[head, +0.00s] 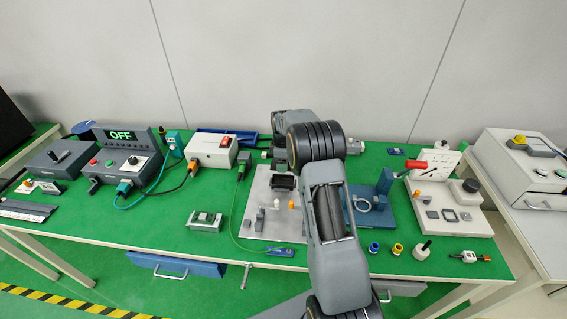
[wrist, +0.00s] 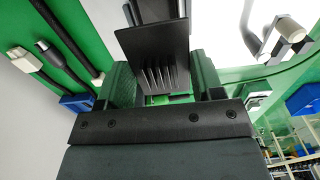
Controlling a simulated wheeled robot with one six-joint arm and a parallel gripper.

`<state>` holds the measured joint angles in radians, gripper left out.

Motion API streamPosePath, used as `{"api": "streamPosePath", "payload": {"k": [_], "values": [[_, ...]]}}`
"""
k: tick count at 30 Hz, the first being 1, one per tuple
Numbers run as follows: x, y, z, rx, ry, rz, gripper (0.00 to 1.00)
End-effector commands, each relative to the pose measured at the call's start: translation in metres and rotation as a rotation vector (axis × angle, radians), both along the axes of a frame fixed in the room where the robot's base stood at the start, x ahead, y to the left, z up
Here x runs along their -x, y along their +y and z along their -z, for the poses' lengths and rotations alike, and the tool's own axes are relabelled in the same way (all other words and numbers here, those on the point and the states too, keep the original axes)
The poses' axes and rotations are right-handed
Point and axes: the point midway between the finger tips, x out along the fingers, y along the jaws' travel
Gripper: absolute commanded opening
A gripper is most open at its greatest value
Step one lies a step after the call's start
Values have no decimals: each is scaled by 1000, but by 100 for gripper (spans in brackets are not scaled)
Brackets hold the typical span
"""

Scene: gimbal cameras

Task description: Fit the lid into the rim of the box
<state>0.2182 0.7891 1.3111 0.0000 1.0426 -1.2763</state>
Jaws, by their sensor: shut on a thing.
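My gripper (wrist: 160,72) has its two dark fingers shut on a black part, which I take to be the lid (wrist: 150,40). It is a flat dark plate with several thin ribs on the side facing the camera, between the fingers. In the head view a dark block, probably the lid (head: 283,184), shows below my arm over the pale grey plate; the fingers are hard to make out there.
The pale plate (head: 262,224) carries small pegs and blocks. A green cable runs from a plug to a blue tag (head: 279,251). A white box with a red switch (head: 210,150) stands behind the open box. Table around the open box is mostly clear.

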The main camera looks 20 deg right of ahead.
Motion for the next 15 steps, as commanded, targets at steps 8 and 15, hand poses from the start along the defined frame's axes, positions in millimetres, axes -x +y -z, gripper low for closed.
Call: {"api": "streamPosePath", "payload": {"k": [8, 15], "values": [[1, -2, 2, -1, 0, 1, 38], [1, -1, 16, -1, 0, 1, 38]]}}
